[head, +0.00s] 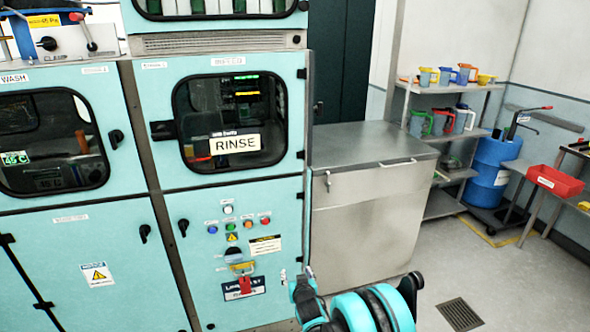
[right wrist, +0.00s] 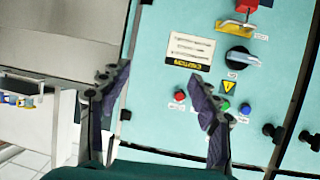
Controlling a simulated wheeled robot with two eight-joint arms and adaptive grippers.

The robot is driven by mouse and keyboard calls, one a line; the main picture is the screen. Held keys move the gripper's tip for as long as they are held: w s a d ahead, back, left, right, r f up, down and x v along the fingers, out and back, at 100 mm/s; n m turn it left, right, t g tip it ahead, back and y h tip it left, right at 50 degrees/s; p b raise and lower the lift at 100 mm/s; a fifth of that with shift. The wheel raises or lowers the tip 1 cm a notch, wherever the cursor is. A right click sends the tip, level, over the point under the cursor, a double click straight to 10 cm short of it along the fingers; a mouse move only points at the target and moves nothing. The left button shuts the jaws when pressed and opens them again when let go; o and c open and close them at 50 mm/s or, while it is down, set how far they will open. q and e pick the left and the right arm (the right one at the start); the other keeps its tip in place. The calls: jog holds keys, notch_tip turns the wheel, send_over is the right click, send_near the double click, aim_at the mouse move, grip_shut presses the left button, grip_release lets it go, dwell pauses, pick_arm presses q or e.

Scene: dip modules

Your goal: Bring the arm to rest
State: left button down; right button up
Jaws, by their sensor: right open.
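My right gripper (head: 297,274) is in front of the lower teal panel, near its right edge, in the head view. In the right wrist view its two dark fingers (right wrist: 160,82) are spread wide with nothing between them. They face the teal control panel (right wrist: 180,20), which has a caution label (right wrist: 190,48), a rotary switch (right wrist: 241,56) and coloured buttons. The gripper looks apart from the panel; the exact gap is hard to tell. My left gripper is not in view.
Farther right are a shelf of jugs (head: 440,139), a blue drum (head: 490,175) and a red bin (head: 555,181). Floor there is clear around a drain (head: 460,313).

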jog(key=s+d+r+m+g+h, duration=0.1)
jog(key=s+d+r+g+h, duration=0.15)
jog(key=s+d+r, duration=1.15)
jog(key=s+d+g, duration=0.3)
jog(key=s, duration=2.1)
jog(key=shift+s+r+m, duration=0.35)
jog(key=shift+r+m, duration=0.05)
